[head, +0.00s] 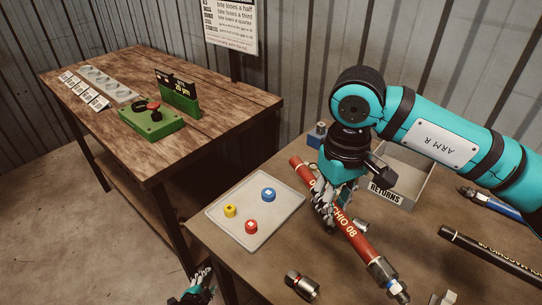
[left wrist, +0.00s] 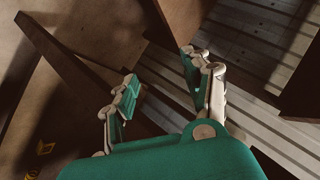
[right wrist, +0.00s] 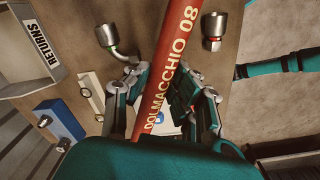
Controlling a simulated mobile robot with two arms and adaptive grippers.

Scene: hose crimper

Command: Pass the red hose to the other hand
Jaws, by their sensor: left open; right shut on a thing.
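The red hose (head: 354,232) lies slantwise over the right-hand table in the head view, with a metal fitting at its near right end. My right gripper (head: 326,208) is shut on the hose around its middle. In the right wrist view the red hose (right wrist: 181,65), with pale lettering, passes between the fingers of my right gripper (right wrist: 158,98). I cannot tell whether the hose touches the table. My left gripper (head: 196,284) is low at the bottom of the head view, left of the table and away from the hose. In the left wrist view my left gripper (left wrist: 160,75) is open and empty.
A white tray (head: 222,207) with yellow, blue and red pieces lies left of the hose. A returns box (head: 412,165) stands behind it. A loose metal fitting (head: 302,286) and a black hose (head: 490,257) lie nearby. The wooden table (head: 215,105) at left holds a green button box (head: 150,122).

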